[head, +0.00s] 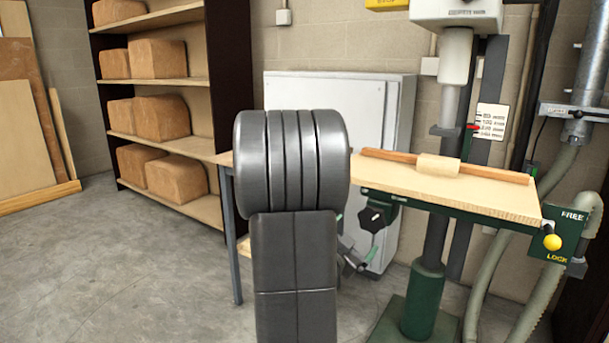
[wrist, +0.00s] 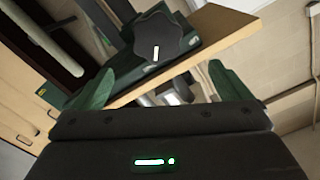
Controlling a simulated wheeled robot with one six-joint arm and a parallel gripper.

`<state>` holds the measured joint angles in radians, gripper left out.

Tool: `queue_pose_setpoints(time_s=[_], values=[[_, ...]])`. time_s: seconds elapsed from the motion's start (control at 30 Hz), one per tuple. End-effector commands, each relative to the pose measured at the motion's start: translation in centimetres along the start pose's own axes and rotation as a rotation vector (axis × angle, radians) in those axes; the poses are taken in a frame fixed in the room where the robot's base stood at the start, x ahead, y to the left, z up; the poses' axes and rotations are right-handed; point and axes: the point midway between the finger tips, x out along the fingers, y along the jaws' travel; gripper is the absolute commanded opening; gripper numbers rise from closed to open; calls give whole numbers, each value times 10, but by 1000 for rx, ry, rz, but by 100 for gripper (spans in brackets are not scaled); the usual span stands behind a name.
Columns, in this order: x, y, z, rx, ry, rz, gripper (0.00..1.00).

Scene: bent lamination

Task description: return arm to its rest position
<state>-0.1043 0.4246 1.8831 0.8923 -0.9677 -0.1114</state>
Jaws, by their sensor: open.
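My gripper (wrist: 160,72) shows in the wrist view with its two green fingers spread wide apart and nothing held between them. Beyond the fingers are a black knob (wrist: 165,38) and the underside of a wooden board. In the head view my grey arm stands upright in the middle and hides most of what lies behind it. Parts of my gripper seem to show low at the arm's right side, below the drill press table (head: 470,190); the rest is hidden. The black knob (head: 376,215) under that table is just to the right of my arm.
A wooden fence with a pale block (head: 438,165) lies on the drill press table. A lock lever with a yellow ball (head: 552,242) is at its right corner. A grey cabinet (head: 385,110) stands behind. Shelves (head: 165,140) hold brown blocks. The floor at left is clear.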

Motion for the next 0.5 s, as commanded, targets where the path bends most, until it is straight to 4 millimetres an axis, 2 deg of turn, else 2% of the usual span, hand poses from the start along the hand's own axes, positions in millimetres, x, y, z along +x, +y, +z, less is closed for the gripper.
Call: queue_pose_setpoints(time_s=[0.03, 0.5], values=[[14, 3, 1, 0, 4, 6, 97], [109, 3, 2, -1, 2, 5, 97]])
